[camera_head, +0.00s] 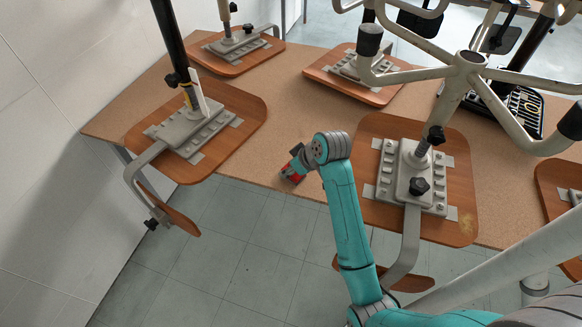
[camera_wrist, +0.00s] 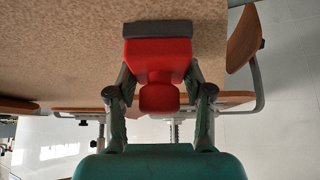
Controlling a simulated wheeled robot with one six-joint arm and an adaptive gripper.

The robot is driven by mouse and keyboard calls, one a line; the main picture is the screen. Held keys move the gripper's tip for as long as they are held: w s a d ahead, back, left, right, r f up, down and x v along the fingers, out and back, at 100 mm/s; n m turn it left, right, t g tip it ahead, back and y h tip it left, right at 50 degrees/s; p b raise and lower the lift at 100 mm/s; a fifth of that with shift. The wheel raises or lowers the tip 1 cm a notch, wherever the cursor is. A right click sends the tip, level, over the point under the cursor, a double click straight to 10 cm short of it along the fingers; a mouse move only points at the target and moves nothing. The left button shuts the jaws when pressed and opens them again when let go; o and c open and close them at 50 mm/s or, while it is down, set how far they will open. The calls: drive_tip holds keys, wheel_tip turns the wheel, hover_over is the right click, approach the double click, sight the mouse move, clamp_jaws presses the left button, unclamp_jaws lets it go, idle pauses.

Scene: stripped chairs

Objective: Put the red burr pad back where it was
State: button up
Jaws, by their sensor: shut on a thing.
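The red burr pad (camera_wrist: 160,55) is a red block with a rounded knob and a dark grey strip along its far face. My gripper (camera_wrist: 160,82) is shut on it, with one finger on each side of the red body. In the head view my gripper (camera_head: 300,162) is at the front edge of the tan table, between two upturned chairs. Only a small part of the red burr pad (camera_head: 291,175) shows there, below the gripper. I cannot tell whether it touches the tabletop.
Upturned chairs with wooden seats stand on the tan table (camera_head: 270,110), one left (camera_head: 245,108) and one right (camera_head: 375,130) of my gripper. Their backrests hang past the front edge. The tabletop between the chairs is clear.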

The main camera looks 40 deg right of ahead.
drive_tip(key=o, duration=1.3)
drive_tip(key=shift+c, duration=0.2)
drive_tip(key=v, duration=1.2)
drive_tip(key=s+a+f+m+t+h, duration=0.2)
drive_tip(key=s+a+f+m+t, duration=0.15)
drive_tip(key=s+a+f, duration=0.9)
drive_tip(key=s+a+r+t, duration=0.1)
drive_tip(key=s+r, duration=0.2)
drive_tip(key=s, duration=0.4)
drive_tip(key=s+a+r+n+t, duration=0.1)
drive_tip(key=s+a+r+t, duration=0.1)
drive_tip(key=s, duration=0.5)
drive_tip(key=s+a+r+t, duration=0.1)
drive_tip(key=s+a+r, duration=0.1)
drive_tip(key=s+r, duration=0.2)
drive_tip(key=s, duration=0.3)
drive_tip(key=shift+s+r+t+y, duration=0.3)
drive_tip(key=shift+s+t+y, duration=0.05)
drive_tip(key=shift+s+y, duration=0.05)
drive_tip(key=shift+a, duration=0.1)
